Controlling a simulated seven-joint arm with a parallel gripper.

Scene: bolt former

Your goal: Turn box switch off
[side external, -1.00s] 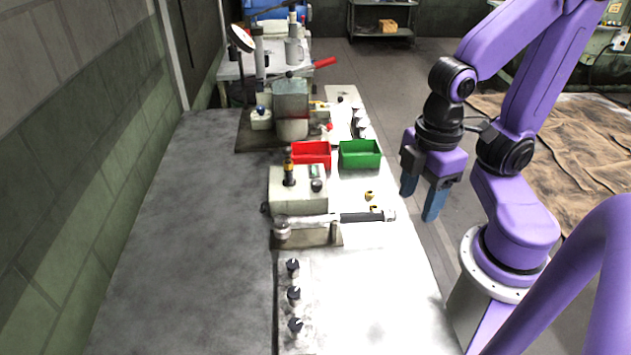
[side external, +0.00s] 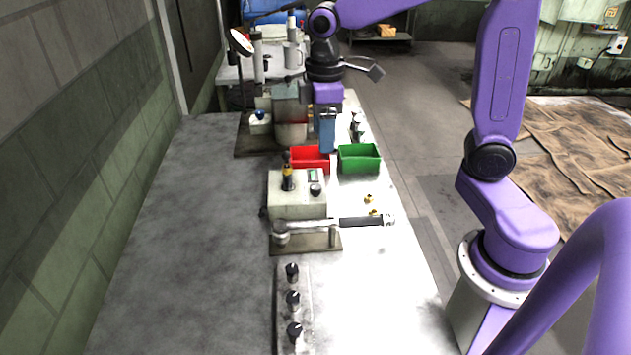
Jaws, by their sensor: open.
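A pale box (side external: 298,205) stands on the bench with an upright yellow-and-black lever or stalk (side external: 288,175), a black knob (side external: 316,189) and a small green patch on its top. I cannot tell the switch's position. Several black knobs sit along a pale strip nearer the camera, one of them at the front (side external: 295,331). My gripper (side external: 327,145) points down beyond the box, just behind the red bin as seen here, near the bolt former. It is empty and apart from the box. Its blue fingers overlap in this view, so the gap is hidden.
A red bin (side external: 309,153) and a green bin (side external: 359,158) sit behind the box. A long-handled lever tool (side external: 330,222) lies in front, with small brass pieces (side external: 369,199) to the right. The bolt former (side external: 290,110) stands behind. The left grey bench surface is clear.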

